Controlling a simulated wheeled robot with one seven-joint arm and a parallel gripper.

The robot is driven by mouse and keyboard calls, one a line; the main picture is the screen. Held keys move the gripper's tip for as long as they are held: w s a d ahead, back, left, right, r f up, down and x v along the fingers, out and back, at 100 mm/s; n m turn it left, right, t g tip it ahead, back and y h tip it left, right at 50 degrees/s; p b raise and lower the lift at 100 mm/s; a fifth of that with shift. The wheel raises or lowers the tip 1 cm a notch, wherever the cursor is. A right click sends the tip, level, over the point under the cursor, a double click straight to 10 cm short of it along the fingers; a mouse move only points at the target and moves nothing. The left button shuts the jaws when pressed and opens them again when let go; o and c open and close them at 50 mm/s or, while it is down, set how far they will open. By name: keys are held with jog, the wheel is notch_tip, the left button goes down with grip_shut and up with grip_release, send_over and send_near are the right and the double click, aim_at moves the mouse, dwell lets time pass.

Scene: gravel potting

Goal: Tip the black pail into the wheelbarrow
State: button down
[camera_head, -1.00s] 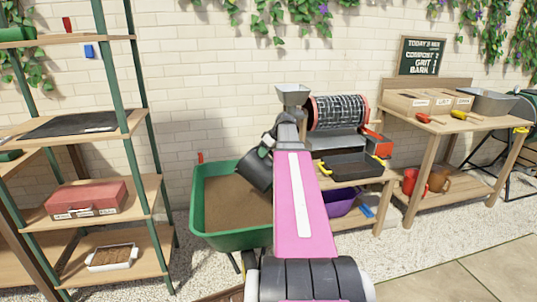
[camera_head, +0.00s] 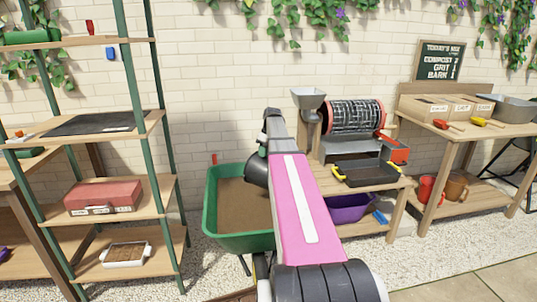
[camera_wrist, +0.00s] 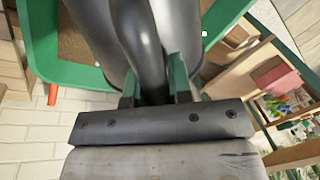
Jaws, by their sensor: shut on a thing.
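The black pail (camera_head: 256,171) is held over the right part of the green wheelbarrow (camera_head: 238,243). It is mostly hidden behind my arm in the head view, so its exact tilt and its mouth cannot be made out. Brown material lies in the wheelbarrow. In the wrist view, my gripper (camera_wrist: 155,92) is shut on the dark curved handle of the pail (camera_wrist: 95,25). The wheelbarrow's green rim (camera_wrist: 40,45) shows beyond the pail there. What is inside the pail is hidden.
Wooden shelves with green posts (camera_head: 133,150) stand left of the wheelbarrow. To its right, a low bench holds a drum sieve (camera_head: 352,117), a hopper (camera_head: 308,98) and a black tray (camera_head: 368,172). A purple tub (camera_head: 350,209) sits below. The brick wall is close behind.

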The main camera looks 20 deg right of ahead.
jog(key=w+a+g+h, duration=0.2)
jog(key=w+a+g, duration=0.1)
jog(key=w, duration=0.4)
jog(key=shift+w+a+f+m+g, duration=0.15)
jog(key=shift+a+f+m+g, duration=0.2)
jog(key=shift+a, duration=0.25)
dwell(2.0)
